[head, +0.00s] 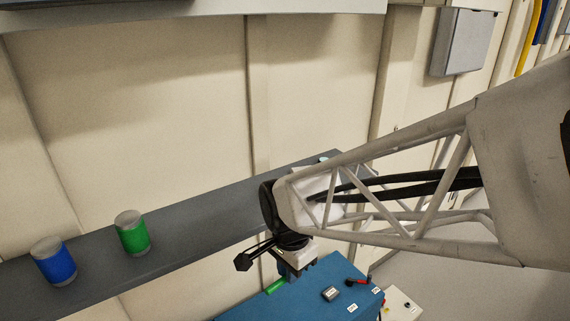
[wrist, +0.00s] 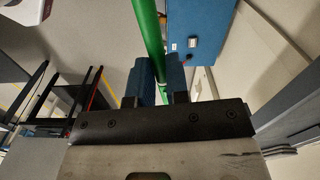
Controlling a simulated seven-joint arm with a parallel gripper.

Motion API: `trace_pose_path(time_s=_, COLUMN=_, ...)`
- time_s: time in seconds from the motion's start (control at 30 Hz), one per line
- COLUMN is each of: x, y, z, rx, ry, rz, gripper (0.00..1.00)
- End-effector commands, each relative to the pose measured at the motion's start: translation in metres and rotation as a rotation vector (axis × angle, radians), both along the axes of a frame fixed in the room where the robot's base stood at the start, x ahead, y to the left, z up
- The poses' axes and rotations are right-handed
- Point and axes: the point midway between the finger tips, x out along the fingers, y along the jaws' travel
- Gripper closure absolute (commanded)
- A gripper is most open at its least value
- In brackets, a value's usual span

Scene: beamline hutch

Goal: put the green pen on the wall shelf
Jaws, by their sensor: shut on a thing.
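The green pen (wrist: 148,32) runs lengthwise between the two fingers of my gripper (wrist: 160,82) in the wrist view, and the fingers are shut on it. In the head view a short piece of the green pen (head: 277,286) shows beside my gripper (head: 292,273), above the blue cabinet top; the rest is hidden. The wall shelf (head: 195,219) is a long dark grey board along the cream wall. My gripper is in front of the shelf's right part and appears lower than its top. My arm hides part of the shelf's right end.
A blue can (head: 54,262) and a green can (head: 132,233) stand on the shelf's left part. The shelf between the green can and my arm is bare. A blue cabinet (head: 318,304) below bears a small grey device (head: 330,294) and a red-and-black item (head: 358,282).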

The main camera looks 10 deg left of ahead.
Motion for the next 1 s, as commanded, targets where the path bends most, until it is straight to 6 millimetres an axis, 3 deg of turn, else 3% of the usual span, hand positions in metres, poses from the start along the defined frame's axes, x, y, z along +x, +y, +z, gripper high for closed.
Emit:
trace_pose_path(time_s=0.03, x=0.001, y=0.001, z=0.021, rx=0.003, ry=-0.005, rz=0.000, gripper=1.00)
trace_pose_path(time_s=0.2, x=0.001, y=0.000, z=0.078, rx=0.003, ry=-0.003, rz=0.000, gripper=1.00)
trace_pose_path(time_s=0.53, x=0.000, y=0.001, z=0.157, rx=0.001, ry=-0.002, rz=0.000, gripper=1.00)
trace_pose_path(time_s=1.0, x=-0.013, y=0.066, z=0.153, rx=0.000, ry=0.000, rz=-0.062, gripper=1.00)
